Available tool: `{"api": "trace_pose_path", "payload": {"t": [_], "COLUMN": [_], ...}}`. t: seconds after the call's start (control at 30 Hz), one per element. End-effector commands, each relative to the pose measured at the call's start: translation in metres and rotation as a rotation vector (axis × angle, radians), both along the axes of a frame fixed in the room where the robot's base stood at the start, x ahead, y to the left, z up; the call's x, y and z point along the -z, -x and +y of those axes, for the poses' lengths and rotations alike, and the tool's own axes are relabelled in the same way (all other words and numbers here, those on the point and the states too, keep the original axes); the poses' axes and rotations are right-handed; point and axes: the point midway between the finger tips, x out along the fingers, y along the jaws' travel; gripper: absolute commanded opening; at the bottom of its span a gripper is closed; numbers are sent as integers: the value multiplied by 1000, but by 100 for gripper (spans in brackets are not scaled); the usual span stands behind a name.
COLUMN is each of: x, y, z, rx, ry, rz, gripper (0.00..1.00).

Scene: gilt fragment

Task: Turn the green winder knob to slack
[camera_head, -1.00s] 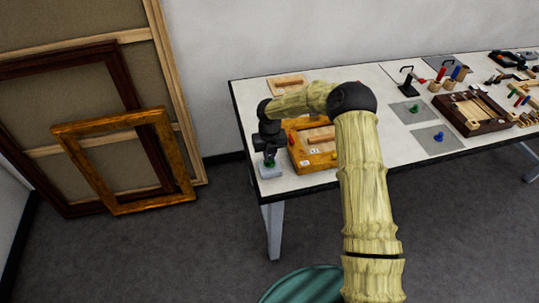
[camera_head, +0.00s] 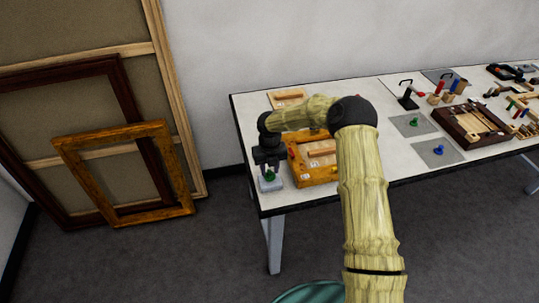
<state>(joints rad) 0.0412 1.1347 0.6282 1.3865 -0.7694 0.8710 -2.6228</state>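A small green knob (camera_head: 269,177) sits on a pale grey block (camera_head: 271,186) at the front left corner of the table. My gripper (camera_head: 268,168) points down right over this knob, with its fingertips at or just above the knob's top. The gripper is small and dark here, so I cannot tell whether its fingers are apart, closed or touching the knob. Another green piece (camera_head: 414,122) stands on a grey square mat further right, away from my gripper.
A golden-brown wooden box (camera_head: 311,181) stands close to the right of the grey block. My arm crosses above the table's front edge. A blue piece (camera_head: 438,150) and a dark wooden tray (camera_head: 471,138) lie further right. Picture frames (camera_head: 123,218) lean on the wall at left.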

Motion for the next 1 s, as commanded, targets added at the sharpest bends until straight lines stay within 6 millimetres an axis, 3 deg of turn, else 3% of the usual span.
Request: {"api": "trace_pose_path", "payload": {"t": [0.17, 0.8, 1.0], "x": [-22, -148, -168], "y": [-1, -1, 0], "z": [0, 1, 1], "rx": [0, 0, -1], "ry": [0, -1, -2], "rz": [-4, -5, -2], "gripper": [33, 33, 33]}}
